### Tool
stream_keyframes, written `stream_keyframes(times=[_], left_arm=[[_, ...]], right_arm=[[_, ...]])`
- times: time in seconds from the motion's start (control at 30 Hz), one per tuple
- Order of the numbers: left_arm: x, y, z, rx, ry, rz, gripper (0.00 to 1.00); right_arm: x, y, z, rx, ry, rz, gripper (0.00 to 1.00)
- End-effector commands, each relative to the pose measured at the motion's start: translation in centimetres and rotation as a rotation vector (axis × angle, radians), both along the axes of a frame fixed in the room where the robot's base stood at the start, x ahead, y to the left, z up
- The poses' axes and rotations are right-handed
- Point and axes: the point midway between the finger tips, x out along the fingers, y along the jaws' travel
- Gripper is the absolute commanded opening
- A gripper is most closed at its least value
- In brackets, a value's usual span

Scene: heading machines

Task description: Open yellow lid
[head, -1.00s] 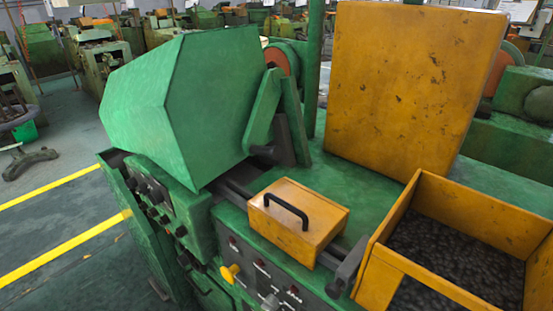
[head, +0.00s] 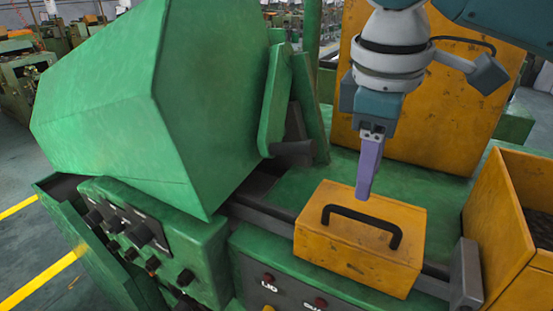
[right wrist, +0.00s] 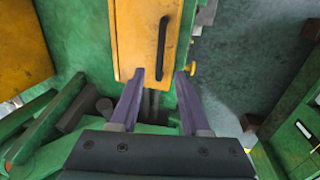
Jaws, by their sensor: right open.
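The yellow lid (head: 345,262) is a box-shaped cover with a black handle (head: 362,222) on top. It sits closed on the green machine in the lower middle of the head view. It also shows in the right wrist view (right wrist: 130,40), with its handle (right wrist: 162,48) upright in the picture. My right gripper (head: 365,190) is above the far edge of the lid in the head view, pointing down. In the right wrist view its two purple fingers (right wrist: 160,75) are apart with nothing between them. The handle lies ahead of the fingertips. My left gripper is not in view.
A large green hood (head: 140,100) stands to the left, with a control panel (head: 135,230) below it. A tall yellow panel (head: 450,115) rises behind my right gripper. A yellow bin (head: 505,210) stands right of the lid. A grey rail end (head: 467,275) is between them.

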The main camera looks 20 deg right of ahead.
Motion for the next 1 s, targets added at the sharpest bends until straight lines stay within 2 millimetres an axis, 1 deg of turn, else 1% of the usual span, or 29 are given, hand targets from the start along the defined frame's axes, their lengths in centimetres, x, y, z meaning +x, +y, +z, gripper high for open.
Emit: stream_keyframes(times=[0.03,0.2,0.3,0.4,0.57,0.8,1.0], left_arm=[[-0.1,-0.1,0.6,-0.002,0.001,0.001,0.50],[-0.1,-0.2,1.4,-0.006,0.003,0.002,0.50],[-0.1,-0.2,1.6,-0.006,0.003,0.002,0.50],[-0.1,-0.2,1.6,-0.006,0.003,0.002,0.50],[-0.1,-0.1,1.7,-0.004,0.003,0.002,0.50],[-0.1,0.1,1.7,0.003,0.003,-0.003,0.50],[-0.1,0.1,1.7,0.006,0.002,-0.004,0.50]], right_arm=[[0.0,-0.2,-0.7,-0.001,0.006,-0.002,0.47],[0.4,-0.6,-4.1,0.000,0.005,-0.001,0.47],[0.7,-0.8,-5.7,-0.001,0.002,0.001,0.47],[0.8,-1.0,-6.8,0.001,0.001,0.001,0.47],[1.0,-1.0,-7.5,0.002,-0.002,0.003,0.47],[1.0,-1.1,-7.6,0.001,-0.002,0.004,0.46],[1.0,-1.1,-7.5,0.001,-0.003,0.003,0.23]])
